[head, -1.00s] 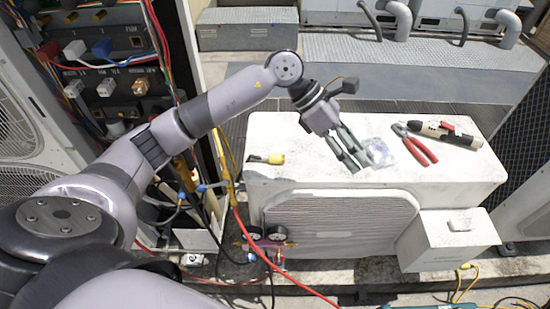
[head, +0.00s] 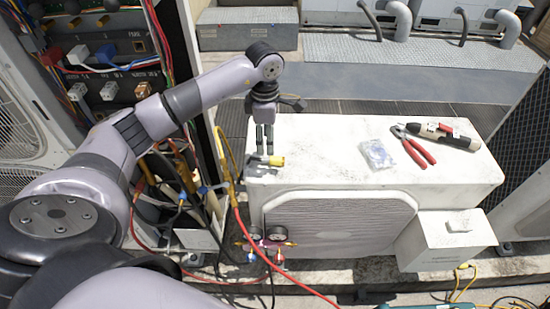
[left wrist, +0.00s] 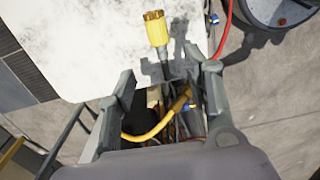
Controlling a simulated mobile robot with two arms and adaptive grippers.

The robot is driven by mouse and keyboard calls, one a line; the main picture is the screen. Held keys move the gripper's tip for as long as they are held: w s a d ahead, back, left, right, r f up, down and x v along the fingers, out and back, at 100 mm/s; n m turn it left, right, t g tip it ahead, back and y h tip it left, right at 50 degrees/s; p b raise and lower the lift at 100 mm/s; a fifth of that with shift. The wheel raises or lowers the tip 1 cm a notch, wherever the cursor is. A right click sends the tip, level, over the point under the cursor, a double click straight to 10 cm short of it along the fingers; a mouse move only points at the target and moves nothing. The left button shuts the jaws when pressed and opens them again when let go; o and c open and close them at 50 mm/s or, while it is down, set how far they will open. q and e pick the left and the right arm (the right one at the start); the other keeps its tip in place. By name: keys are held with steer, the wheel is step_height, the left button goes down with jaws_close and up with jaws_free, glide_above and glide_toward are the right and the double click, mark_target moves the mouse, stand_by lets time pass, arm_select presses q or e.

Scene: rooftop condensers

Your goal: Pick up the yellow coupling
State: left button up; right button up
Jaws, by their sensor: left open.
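The yellow coupling (head: 277,161) lies on the top of the white condenser unit (head: 330,150), near its left end. In the left wrist view the yellow coupling (left wrist: 157,30) has a ridged brass-coloured end and a dark stem pointing toward my gripper. My left gripper (head: 264,153) points down at the left end of the unit, just beside the coupling. My right gripper is not in view.
A clear bag (head: 376,154), red-handled pliers (head: 417,150) and a cylindrical tool (head: 436,135) lie farther right on the unit. An open electrical cabinet (head: 110,70) stands at left. Gauges (head: 266,235) and hoses hang at the unit's front left. The unit's top between coupling and bag is clear.

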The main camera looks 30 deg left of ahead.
mark_target(268, 159)
arm_select(q)
steer(key=shift+f, duration=0.9)
steer(key=shift+d+f+p, duration=0.1)
steer(key=shift+f+p, duration=0.25)
steer(key=shift+f, duration=0.25)
step_height(268, 159, down, 4)
steer(key=shift+d+f+p, duration=0.1)
steer(key=shift+f+p, duration=0.05)
steer(key=shift+p, duration=0.35)
jaws_close()
